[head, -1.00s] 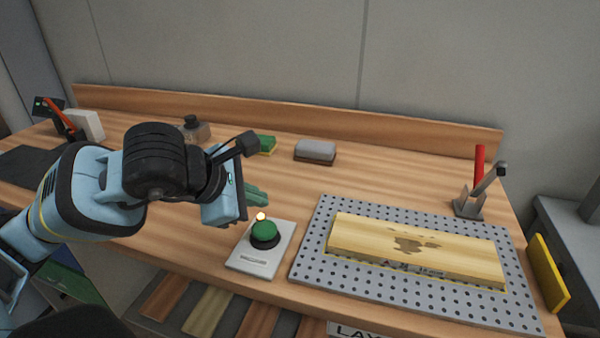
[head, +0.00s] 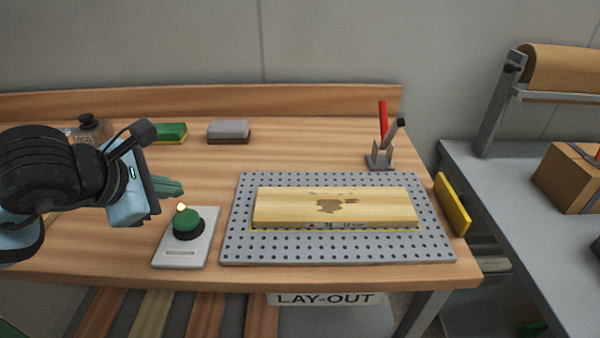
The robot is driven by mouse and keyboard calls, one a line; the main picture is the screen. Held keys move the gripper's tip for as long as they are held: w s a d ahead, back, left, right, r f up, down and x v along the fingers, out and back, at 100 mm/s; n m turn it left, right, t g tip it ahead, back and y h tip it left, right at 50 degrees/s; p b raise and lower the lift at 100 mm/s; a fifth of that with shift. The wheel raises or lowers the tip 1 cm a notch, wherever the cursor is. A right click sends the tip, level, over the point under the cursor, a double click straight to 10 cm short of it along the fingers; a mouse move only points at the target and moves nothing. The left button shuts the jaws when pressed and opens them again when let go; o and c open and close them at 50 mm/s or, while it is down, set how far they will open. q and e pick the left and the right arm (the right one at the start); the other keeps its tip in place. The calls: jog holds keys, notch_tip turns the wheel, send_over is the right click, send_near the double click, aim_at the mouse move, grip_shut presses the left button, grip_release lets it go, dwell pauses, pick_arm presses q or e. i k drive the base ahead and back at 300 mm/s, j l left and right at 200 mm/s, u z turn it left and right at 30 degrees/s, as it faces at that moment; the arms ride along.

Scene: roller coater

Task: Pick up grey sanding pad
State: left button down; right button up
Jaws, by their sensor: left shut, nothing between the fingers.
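The grey sanding pad (head: 229,131) is a small block with a grey top and a darker brownish lower part. It lies flat on the wooden workbench, toward the back, right of a green and yellow sponge. My left gripper (head: 178,187) comes in from the left. Its greenish fingers are shut and empty, in front of and to the left of the pad, above the bench near the green button. It is apart from the pad. My right gripper is not in view.
A green button box (head: 181,252) stands near the front edge. A perforated grey plate (head: 238,247) carries a stained wooden board (head: 280,206). A red-handled clamp (head: 380,150) stands behind it. The sponge (head: 171,133) and a jar (head: 88,128) are at the back left. Bare bench surrounds the pad.

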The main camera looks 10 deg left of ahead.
aim_at(224, 131)
jog(key=i+j+z, duration=0.25)
jog(key=j, duration=0.35)
jog(key=j+z, duration=0.25)
jog(key=j, duration=0.3)
jog(key=i+j+z, duration=0.25)
jog(key=j, duration=0.4)
jog(key=k, duration=0.1)
